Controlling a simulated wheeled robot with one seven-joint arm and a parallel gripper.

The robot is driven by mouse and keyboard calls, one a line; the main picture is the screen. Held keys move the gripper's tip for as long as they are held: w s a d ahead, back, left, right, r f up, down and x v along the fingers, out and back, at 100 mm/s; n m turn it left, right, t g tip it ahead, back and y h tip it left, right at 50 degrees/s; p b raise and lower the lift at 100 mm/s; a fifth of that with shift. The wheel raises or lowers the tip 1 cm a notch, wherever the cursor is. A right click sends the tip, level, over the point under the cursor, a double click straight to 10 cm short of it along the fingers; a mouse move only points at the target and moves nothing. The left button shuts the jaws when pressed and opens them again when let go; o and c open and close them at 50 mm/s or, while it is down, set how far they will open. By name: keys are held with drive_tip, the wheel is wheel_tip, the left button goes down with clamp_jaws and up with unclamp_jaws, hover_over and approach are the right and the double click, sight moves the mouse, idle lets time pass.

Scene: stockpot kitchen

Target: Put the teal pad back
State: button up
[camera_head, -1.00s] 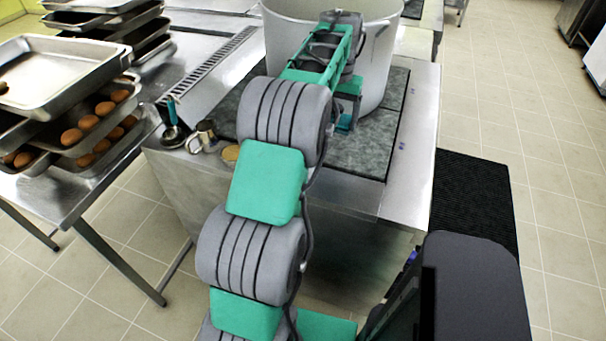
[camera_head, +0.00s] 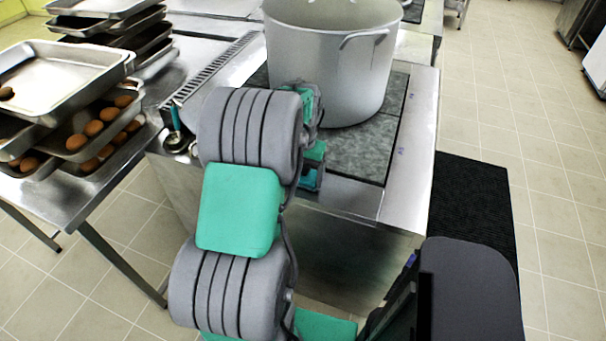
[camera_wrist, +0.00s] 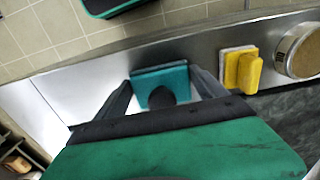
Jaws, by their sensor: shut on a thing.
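The teal pad (camera_wrist: 172,76) is between the two dark fingers of my gripper (camera_wrist: 163,84) in the wrist view. The gripper is shut on it. The pad is held over or near the metal counter edge (camera_wrist: 105,62); I cannot tell whether it touches the metal. A dark rounded shape covers part of its lower face. A yellow block on a pale base (camera_wrist: 241,72) sits to the right on the metal edge, apart from the pad. In the head view, my arm hides most of the gripper, and a small teal patch shows below the wrist.
A large stockpot (camera_head: 335,70) stands on the dark cooktop (camera_head: 366,150). A round tan-topped container (camera_wrist: 302,52) is right of the yellow block. A teal-handled utensil (camera_head: 175,120) is on the counter's left. Trays with brown round items (camera_head: 92,128) stand on the left table.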

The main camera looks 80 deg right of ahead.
sight(303, 168)
drive_tip(key=shift+f, duration=0.1)
drive_tip(key=o, duration=1.3)
drive_tip(key=shift+c, duration=0.2)
wheel_tip(303, 168, up, 12)
drive_tip(key=shift+r+b, duration=0.1)
drive_tip(key=shift+b, duration=0.5)
drive_tip(key=w+a+r+n+t+h, duration=0.1)
drive_tip(key=w+a+n, duration=0.3)
drive_tip(key=w+a, duration=0.6)
drive_tip(key=w+a+r+n, duration=0.2)
drive_tip(key=w+a+n, duration=0.2)
drive_tip(key=w+a, duration=0.55)
drive_tip(key=w+a+f+n+t, duration=0.1)
drive_tip(key=a+n, duration=0.4)
drive_tip(key=a, duration=0.8)
drive_tip(key=w+a+f+n+t+y, duration=0.1)
drive_tip(key=a+n, duration=0.5)
drive_tip(key=a, duration=0.8)
drive_tip(key=shift+w+a+f+t, duration=0.25)
drive_tip(key=shift+w+f, duration=0.35)
drive_tip(key=shift+w, duration=0.65)
